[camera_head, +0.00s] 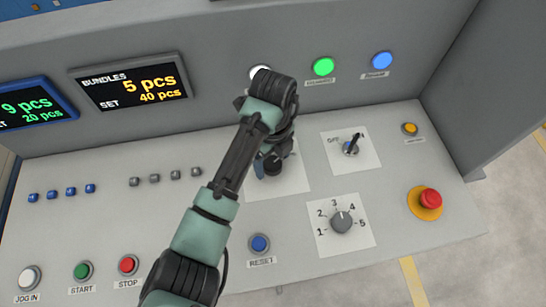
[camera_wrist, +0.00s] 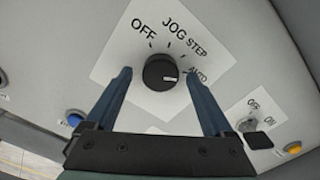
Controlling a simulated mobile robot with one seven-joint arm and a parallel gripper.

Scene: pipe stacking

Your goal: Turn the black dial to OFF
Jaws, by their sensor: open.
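The black dial (camera_wrist: 161,72) sits on a white label (camera_wrist: 118,55) marked OFF, JOG, STEP and AUTO in the wrist view. Its white mark points right, toward the AUTO side. My gripper (camera_wrist: 156,74) is open, with one blue finger on each side of the dial. Gaps show between the fingers and the dial, so it is not gripped. In the head view the arm covers most of this dial and its label (camera_head: 296,178).
To the right are an OFF/ON switch (camera_head: 350,147), a numbered grey knob (camera_head: 342,221) and a red emergency button (camera_head: 429,199). A blue RESET button (camera_head: 259,243) is below the dial. Two displays and several small buttons are on the left.

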